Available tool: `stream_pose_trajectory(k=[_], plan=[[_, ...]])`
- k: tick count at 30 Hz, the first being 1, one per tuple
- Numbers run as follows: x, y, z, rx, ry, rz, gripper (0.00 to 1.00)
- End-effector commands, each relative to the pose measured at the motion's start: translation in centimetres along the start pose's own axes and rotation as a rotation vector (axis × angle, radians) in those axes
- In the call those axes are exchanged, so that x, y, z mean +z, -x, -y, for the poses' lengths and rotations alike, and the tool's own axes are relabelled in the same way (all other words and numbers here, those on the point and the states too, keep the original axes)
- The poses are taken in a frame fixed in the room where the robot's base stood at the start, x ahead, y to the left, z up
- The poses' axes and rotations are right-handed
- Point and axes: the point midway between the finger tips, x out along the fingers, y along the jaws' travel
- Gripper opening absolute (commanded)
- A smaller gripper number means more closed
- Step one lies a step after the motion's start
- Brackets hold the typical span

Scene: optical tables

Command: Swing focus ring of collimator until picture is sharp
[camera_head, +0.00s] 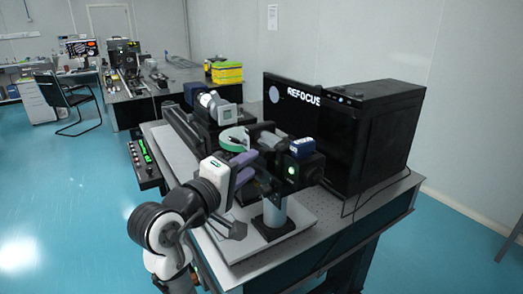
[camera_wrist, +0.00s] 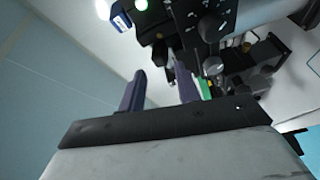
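My gripper (camera_head: 248,168) is over the near table, beside the collimator assembly. In the wrist view its two purple fingers (camera_wrist: 160,72) stand apart with nothing seen between them. A green ring (camera_head: 233,139), likely the focus ring, sits just behind my gripper in the head view. A green strip (camera_wrist: 205,87) shows beside the right finger in the wrist view, outside the gap. I cannot tell whether they touch. The picture screen (camera_head: 290,103) reads "REFOCUS" with a pale disc at its left; the letters look legible, but fine sharpness is too small to judge.
A black cabinet (camera_head: 375,130) stands behind the assembly. A black camera body with a green light (camera_head: 302,168) is on a post right of my gripper. A control box (camera_head: 145,163) hangs at the table's left edge. Open blue floor (camera_head: 60,200) lies at left.

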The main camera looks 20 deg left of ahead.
Motion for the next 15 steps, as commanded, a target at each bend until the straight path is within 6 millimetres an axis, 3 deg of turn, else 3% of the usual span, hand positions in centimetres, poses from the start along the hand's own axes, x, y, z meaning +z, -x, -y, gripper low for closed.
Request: stream_pose_trajectory(k=[6,15], plan=[[0.0,-3.9,-0.2,0.000,0.001,0.002,0.33],[0.0,-5.7,0.0,0.000,-0.001,-0.001,0.33]])
